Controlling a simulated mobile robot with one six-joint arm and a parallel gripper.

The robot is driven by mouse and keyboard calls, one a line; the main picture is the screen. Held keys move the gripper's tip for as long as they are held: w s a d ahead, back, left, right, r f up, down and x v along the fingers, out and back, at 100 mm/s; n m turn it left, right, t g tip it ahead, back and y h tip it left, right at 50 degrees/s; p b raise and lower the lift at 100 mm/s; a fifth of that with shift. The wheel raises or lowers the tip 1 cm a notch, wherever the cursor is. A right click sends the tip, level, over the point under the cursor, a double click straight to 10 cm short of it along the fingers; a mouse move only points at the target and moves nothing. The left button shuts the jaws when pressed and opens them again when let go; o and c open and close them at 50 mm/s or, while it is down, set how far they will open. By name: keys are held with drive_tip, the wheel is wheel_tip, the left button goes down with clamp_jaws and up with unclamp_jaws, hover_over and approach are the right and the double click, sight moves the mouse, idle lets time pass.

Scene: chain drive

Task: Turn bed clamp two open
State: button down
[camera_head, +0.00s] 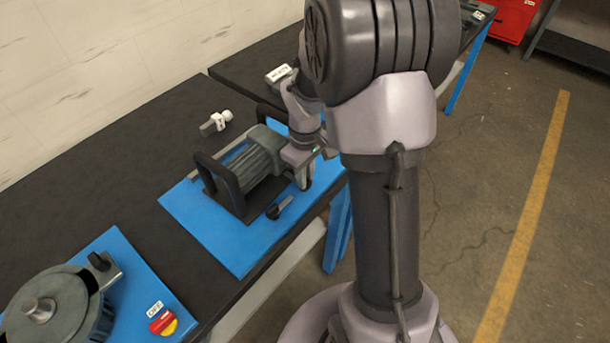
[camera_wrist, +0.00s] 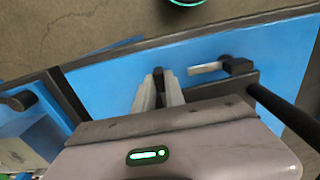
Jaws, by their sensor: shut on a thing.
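A grey motor (camera_head: 256,160) on a dark bed plate with black bar handles stands on a blue mat (camera_head: 235,246). My gripper (camera_head: 304,180) is down at the plate's front right corner. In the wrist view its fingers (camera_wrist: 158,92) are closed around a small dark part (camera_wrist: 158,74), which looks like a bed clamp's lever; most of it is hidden. Another bed clamp (camera_head: 279,207), with a black knob and a grey lever, sits at the plate's front edge, apart from my gripper. It also shows in the wrist view (camera_wrist: 221,67), right of the fingers. I see no readable clamp numbers.
A black bar handle (camera_head: 219,175) rises at the motor's left end. A small labelled part (camera_head: 216,122) lies behind the motor. A second blue mat (camera_head: 125,275) holds a round machine (camera_head: 50,308) and a red and yellow switch (camera_head: 162,320). The front table edge is close.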

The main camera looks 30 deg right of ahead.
drive_tip(key=shift+m, duration=0.3)
drive_tip(key=m, duration=0.3)
drive_tip(key=shift+a+m, duration=0.1)
drive_tip(key=shift+m, duration=0.2)
drive_tip(key=m, duration=0.4)
drive_tip(key=shift+a+m, duration=0.1)
drive_tip(key=shift+m, duration=0.2)
drive_tip(key=m, duration=0.4)
drive_tip(key=shift+w+a+m+b, duration=0.1)
drive_tip(key=shift+m+b, duration=0.2)
drive_tip(key=shift+b, duration=0.1)
drive_tip(key=shift+m+b, duration=0.35)
drive_tip(key=shift+m, duration=1.75)
drive_tip(key=c, duration=1.4)
unclamp_jaws()
